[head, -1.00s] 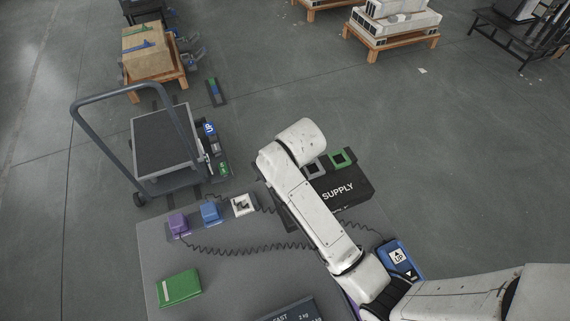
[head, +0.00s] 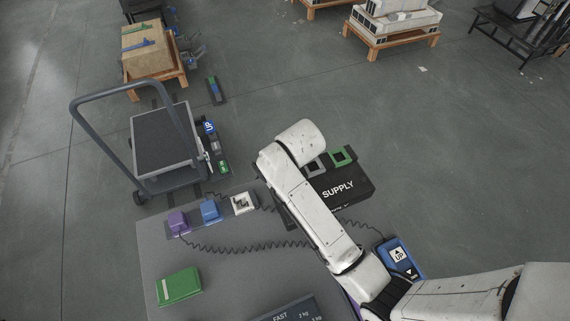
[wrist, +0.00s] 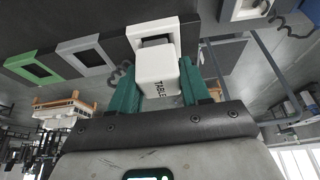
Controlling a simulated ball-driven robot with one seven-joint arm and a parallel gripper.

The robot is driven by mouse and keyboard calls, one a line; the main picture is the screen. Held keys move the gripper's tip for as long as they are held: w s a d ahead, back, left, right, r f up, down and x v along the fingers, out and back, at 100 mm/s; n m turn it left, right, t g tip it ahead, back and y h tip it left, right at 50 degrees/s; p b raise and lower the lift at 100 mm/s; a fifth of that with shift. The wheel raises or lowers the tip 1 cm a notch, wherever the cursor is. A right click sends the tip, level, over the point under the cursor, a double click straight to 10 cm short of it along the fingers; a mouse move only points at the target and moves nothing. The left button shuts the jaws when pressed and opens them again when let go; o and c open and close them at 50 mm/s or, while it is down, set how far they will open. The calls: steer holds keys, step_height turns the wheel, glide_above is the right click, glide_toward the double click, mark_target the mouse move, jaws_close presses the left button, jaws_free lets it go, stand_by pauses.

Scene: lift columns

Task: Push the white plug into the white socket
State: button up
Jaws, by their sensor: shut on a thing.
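The white plug (wrist: 157,75) is a block with the word TABLE on it, held between the green fingers of my gripper (wrist: 158,72) in the wrist view. The white socket (wrist: 139,31) is a square frame with a dark opening directly beyond the plug. The plug's far end overlaps the opening in this view; I cannot tell whether it is inside or just in front. A dark coiled cord shows left of the plug. In the head view, my arm hides the gripper, the plug and the white socket.
A grey socket (wrist: 85,58) and a green socket (wrist: 33,68) sit left of the white one. They belong to the black SUPPLY box (head: 352,192). A white holder (head: 243,204), blue block (head: 210,210) and purple block (head: 178,221) line the table edge. A cart (head: 165,140) stands beyond.

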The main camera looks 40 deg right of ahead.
steer(key=shift+f, duration=0.5)
stand_by(0.3)
steer(key=o, duration=1.3)
steer(key=shift+c, duration=0.2)
steer(key=shift+r, duration=0.15)
steer(key=shift+r+p, duration=0.35)
steer(key=shift+r, duration=3.05)
steer(key=shift+s, duration=0.1)
